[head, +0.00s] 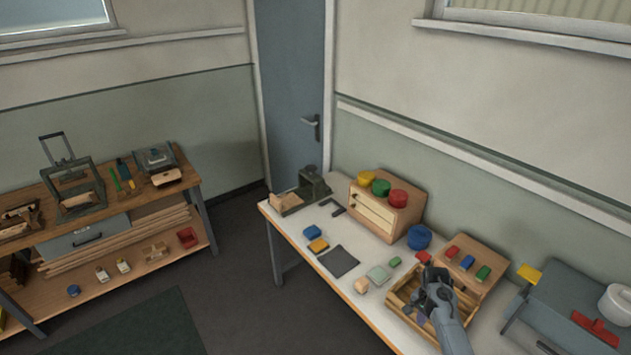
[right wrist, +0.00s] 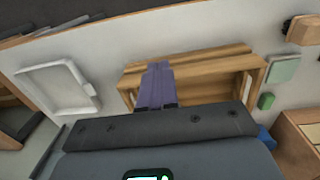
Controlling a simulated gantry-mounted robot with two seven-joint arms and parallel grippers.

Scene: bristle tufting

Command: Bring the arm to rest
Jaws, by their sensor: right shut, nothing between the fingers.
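My right gripper (head: 436,284) is over the wooden tray (head: 405,301) on the white-topped bench, its arm coming in from the lower right. In the right wrist view its fingers (right wrist: 156,86) are together, with nothing between them, in front of the wooden tray (right wrist: 208,60). Whether the fingertips touch the tray cannot be told. My left gripper does not show.
A wooden rack with coloured blocks (head: 462,264) stands just behind the gripper. A blue round tub (head: 419,237) and a drawer box (head: 372,214) are farther left. A grey cabinet (head: 566,312) is at the right. A dark mat (head: 338,261) lies near the front edge.

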